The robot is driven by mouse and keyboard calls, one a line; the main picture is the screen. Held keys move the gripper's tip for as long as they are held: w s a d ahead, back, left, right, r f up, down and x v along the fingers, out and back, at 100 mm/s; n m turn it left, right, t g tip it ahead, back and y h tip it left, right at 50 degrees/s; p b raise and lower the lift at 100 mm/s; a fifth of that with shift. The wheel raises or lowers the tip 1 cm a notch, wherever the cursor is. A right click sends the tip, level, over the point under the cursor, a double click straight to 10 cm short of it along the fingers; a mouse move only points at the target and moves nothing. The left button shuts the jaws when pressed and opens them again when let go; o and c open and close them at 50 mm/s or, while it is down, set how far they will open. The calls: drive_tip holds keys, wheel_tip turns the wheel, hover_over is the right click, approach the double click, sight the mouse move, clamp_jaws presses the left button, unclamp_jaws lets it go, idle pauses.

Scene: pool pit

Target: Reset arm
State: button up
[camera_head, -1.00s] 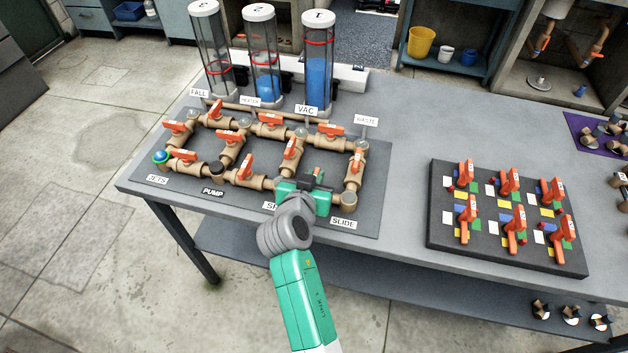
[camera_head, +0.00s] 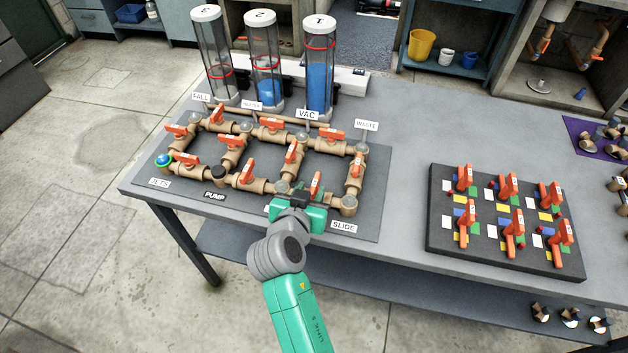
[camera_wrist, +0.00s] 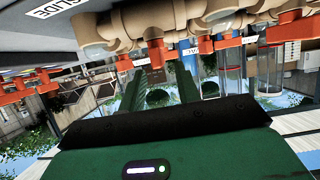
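My green arm reaches in from the bottom of the head view. My gripper (camera_head: 301,199) is over the front edge of the pipe board (camera_head: 365,218), just left of the SLIDE label (camera_head: 343,226). An orange valve handle (camera_head: 316,184) stands right behind it; a small gap or contact cannot be told. In the wrist view the picture is upside down, with tan pipes (camera_wrist: 150,18) and an orange handle (camera_wrist: 155,52) beyond the dark gripper edge. No held object is visible.
Three clear columns (camera_head: 319,85) with blue water in at least two stand behind the pipes. A dark board (camera_head: 433,235) with several orange handles lies on the right of the grey table (camera_head: 405,130). Open floor (camera_head: 80,250) lies left of the table.

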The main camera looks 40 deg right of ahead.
drive_tip(key=shift+v, duration=1.65)
